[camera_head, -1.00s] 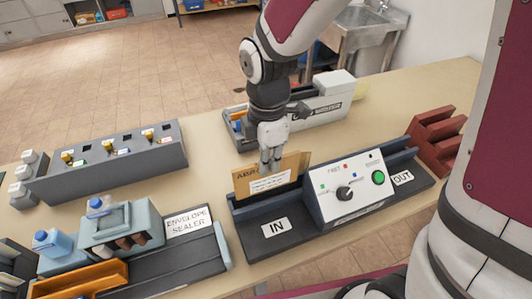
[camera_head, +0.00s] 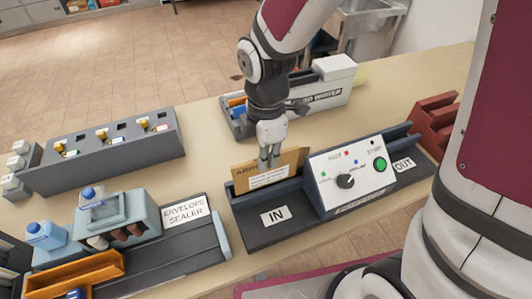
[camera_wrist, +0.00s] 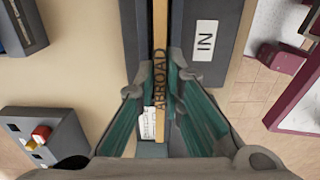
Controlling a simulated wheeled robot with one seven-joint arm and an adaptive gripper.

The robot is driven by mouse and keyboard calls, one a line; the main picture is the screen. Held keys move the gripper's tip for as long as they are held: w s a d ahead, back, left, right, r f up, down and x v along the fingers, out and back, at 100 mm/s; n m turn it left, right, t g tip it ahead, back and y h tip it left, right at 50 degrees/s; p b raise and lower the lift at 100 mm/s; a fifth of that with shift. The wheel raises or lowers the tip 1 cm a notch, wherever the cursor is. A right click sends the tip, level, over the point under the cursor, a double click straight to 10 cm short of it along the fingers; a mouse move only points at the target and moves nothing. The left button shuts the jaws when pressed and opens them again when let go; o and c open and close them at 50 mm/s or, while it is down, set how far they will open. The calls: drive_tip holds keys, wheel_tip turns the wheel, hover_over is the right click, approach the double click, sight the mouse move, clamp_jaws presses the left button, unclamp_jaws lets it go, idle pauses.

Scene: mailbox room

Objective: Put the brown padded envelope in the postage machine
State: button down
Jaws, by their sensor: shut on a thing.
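The brown padded envelope (camera_head: 244,178) stands on edge at the IN side of the postage machine (camera_head: 340,180), behind the IN label. It bears the word ABROAD and a white label. My gripper (camera_head: 270,160) is shut on its upper edge from above. In the wrist view the envelope (camera_wrist: 160,60) is a thin upright strip between my gripper's fingers (camera_wrist: 165,100), lined up along the machine's channel beside the IN plate (camera_wrist: 204,45). Its lower edge is hidden, so I cannot tell whether it touches the channel floor. The machine's front has a dial and a green button.
The envelope sealer (camera_head: 187,211) stands to the left. A grey and white machine (camera_head: 325,90) stands behind my gripper. A red rack (camera_head: 437,118) is past the OUT end.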

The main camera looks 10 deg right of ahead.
drive_tip(key=shift+f, duration=0.1)
drive_tip(key=shift+f+b, duration=0.8)
drive_tip(key=shift+f, duration=0.55)
drive_tip(key=c, duration=1.6)
unclamp_jaws()
drive_tip(key=shift+r+p, duration=2.6)
drive_tip(key=shift+r, duration=1)
